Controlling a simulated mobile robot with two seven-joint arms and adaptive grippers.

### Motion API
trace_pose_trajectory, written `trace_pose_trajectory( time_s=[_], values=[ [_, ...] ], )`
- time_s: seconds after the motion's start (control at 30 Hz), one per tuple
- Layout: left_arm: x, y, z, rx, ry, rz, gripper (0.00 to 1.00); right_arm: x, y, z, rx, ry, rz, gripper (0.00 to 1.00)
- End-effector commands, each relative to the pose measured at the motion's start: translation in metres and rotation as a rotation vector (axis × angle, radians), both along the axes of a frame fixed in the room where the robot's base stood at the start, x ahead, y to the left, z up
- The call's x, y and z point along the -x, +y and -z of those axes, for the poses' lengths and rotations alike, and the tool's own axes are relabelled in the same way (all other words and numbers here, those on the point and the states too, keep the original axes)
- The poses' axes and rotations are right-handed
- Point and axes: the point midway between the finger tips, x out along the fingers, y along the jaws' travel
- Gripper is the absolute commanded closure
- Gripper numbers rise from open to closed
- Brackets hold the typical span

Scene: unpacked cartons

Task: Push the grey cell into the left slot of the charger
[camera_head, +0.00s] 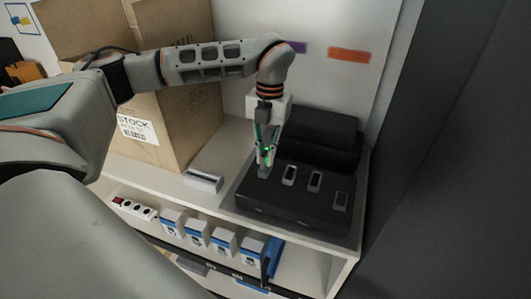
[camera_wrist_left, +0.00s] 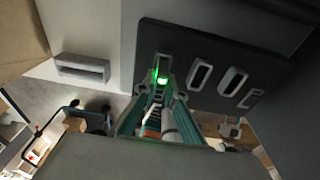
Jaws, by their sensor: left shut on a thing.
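The black charger (camera_head: 290,205) lies on the shelf top, with several grey-rimmed slots along its upper face. It also shows in the wrist view (camera_wrist_left: 215,52). My left gripper (camera_head: 267,160) points down over the charger's left end, shut on the grey cell (camera_head: 264,171). Only a small part of the cell shows below the fingertips. In the wrist view the gripper (camera_wrist_left: 160,92) lines up with the leftmost position in the slot row, and a green light glows between its fingers. The fingers hide the left slot, so I cannot tell how deep the cell sits. My right gripper is out of view.
A grey holder (camera_head: 203,182) stands left of the charger, and a large carton (camera_head: 180,110) behind it. A black case (camera_head: 318,135) stands behind the charger. White boxes (camera_head: 197,233) and a power strip (camera_head: 132,207) sit on the lower level. A wall closes the right side.

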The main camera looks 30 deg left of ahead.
Motion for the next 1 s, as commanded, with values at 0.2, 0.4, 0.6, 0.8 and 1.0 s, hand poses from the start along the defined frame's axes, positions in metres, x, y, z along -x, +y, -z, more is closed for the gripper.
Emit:
trace_pose_trajectory(
  time_s=[0.2, 0.4, 0.6, 0.8, 1.0],
  values=[
    [0.0000, -0.0001, 0.0039, 0.000, 0.000, 0.000, 1.00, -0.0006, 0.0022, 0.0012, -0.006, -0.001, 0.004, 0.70],
    [-0.0001, -0.0002, 0.0043, 0.000, 0.000, 0.000, 1.00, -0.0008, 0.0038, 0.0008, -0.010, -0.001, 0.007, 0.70],
    [-0.0001, -0.0002, 0.0042, 0.000, 0.000, 0.000, 0.70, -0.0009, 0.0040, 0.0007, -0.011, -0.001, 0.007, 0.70],
    [-0.0002, 0.0000, 0.0041, 0.000, 0.000, 0.000, 0.70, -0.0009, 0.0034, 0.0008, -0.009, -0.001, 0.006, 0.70],
    [-0.0024, 0.0002, -0.0044, 0.000, -0.004, 0.001, 0.70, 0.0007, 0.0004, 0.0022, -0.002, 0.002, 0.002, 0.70]
  ],
)
